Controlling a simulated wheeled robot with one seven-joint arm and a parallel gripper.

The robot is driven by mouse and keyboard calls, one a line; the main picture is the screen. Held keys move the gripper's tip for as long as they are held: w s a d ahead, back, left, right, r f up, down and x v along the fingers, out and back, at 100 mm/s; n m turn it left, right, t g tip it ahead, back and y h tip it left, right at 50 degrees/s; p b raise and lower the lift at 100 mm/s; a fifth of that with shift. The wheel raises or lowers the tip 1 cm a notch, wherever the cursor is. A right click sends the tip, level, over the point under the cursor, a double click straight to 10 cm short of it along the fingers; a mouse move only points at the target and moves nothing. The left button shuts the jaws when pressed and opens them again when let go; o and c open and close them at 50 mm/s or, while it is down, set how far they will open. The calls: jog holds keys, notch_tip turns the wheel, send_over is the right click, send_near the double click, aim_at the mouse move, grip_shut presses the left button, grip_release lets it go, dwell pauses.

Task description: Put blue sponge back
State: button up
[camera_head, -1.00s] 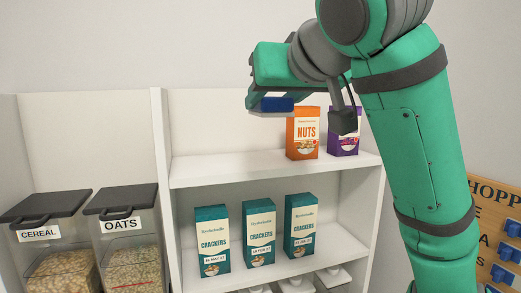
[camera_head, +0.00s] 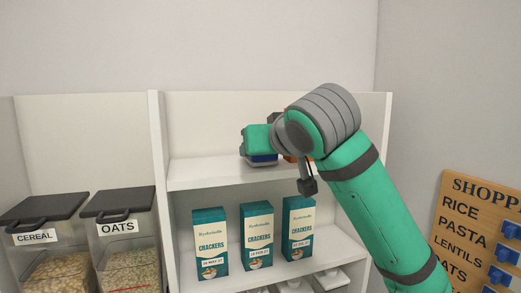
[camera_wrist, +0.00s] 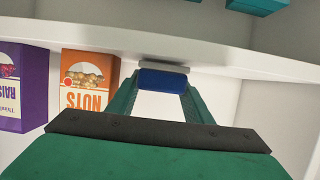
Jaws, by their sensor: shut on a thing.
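In the wrist view the blue sponge (camera_wrist: 163,80) has a pale layer along one side and sits between the fingertips of my gripper (camera_wrist: 160,88). My gripper is shut on it. The sponge is close to the upper shelf surface; I cannot tell whether it touches. My wrist hides most of the shelf's right part in the head view.
An orange nuts box (camera_wrist: 88,80) and a purple raisins box (camera_wrist: 22,88) stand on the upper shelf beside my gripper. Several cracker boxes (camera_head: 256,236) stand on the shelf below. Cereal (camera_head: 45,240) and oats (camera_head: 122,235) bins are at left. The upper shelf's left part is clear.

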jog(key=shift+f, duration=0.15)
jog(key=o, duration=1.1)
jog(key=v, duration=1.2)
